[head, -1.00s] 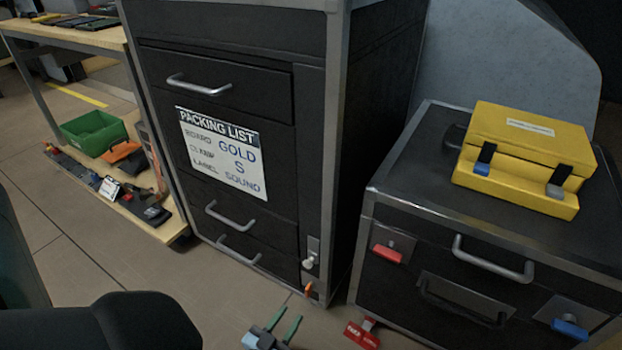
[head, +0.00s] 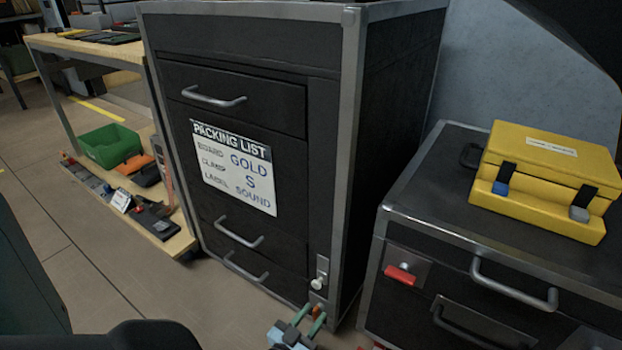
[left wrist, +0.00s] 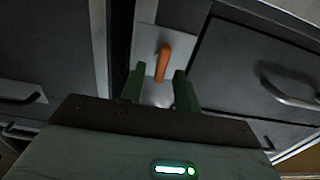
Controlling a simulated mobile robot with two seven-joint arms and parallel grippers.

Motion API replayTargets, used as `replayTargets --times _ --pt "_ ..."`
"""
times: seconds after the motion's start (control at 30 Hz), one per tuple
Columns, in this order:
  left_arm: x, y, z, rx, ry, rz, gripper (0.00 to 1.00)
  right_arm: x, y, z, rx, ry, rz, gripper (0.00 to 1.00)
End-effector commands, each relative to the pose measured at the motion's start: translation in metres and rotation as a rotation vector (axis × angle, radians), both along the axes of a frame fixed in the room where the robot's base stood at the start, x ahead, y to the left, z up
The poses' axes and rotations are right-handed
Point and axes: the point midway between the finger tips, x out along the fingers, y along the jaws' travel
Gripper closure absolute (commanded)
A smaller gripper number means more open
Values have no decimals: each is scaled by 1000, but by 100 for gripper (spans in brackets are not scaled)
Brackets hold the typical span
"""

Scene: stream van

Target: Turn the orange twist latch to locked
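The orange twist latch (head: 317,311) is low on the right front edge of the tall black cabinet, below a white knob (head: 318,283). In the left wrist view the orange latch (left wrist: 165,60) stands on a pale plate (left wrist: 148,42), its handle running roughly up and down. My left gripper (head: 300,318) is just left of the latch in the head view. In the left wrist view its green fingers (left wrist: 160,88) are apart, with the latch showing in the gap just beyond the tips. I cannot tell whether they touch it. My right gripper is not in view.
The tall cabinet (head: 255,95) has several grey drawer handles and a packing list (head: 235,168). A lower black case (head: 430,190) with a red latch (head: 400,274) stands to the right, carrying a yellow box (head: 545,175). A shelf with a green bin (head: 110,145) is at left.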

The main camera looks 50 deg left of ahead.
Motion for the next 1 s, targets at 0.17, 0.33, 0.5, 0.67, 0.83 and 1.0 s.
replayTargets --times 0.17,0.33,0.5,0.67,0.83,1.0 --pt "0 0 0 0 0 0 77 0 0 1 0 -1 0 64" --pt "0 0 0 0 0 0 100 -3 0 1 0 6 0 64" --pt "0 0 0 0 0 1 100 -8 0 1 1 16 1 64" --pt "-1 0 0 16 4 2 100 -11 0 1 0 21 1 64" --pt "0 -1 0 75 18 2 100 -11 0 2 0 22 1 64" --pt "0 -3 0 185 45 2 100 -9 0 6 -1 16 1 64"
